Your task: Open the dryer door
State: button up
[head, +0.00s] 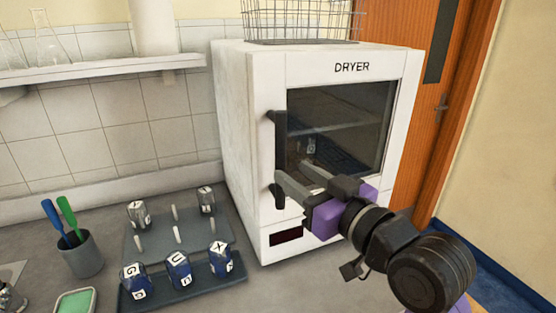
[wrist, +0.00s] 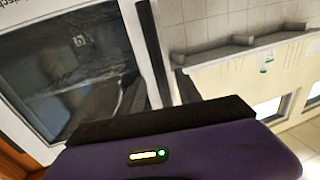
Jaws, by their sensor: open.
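The white dryer (head: 245,130) stands on the counter with its glass-windowed door (head: 340,120) shut. A black vertical handle (head: 281,150) runs along the door's left edge. In the wrist view the door window (wrist: 75,65) fills the left side, with a dark upright bar, apparently the handle (wrist: 154,50), at its edge. My gripper (head: 291,171) is open and empty, in front of the door's lower left. Its fingertips are close to the handle's lower part, one overlapping it in the picture. I cannot tell whether they touch it or whether the handle lies between them.
A wire basket (head: 300,20) sits on top of the dryer. Left of it, a rack (head: 150,245) holds several lettered bottles and upright pegs. A grey cup (head: 82,258) with blue and green tools stands further left. A wooden door (head: 435,130) is behind at the right.

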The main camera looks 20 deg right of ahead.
aim_at(284, 165)
jog(key=w, duration=0.3)
jog(key=w+a+p, duration=0.1)
jog(key=w, duration=0.1)
jog(key=shift+w, duration=0.4)
grip_shut()
dwell(1.1)
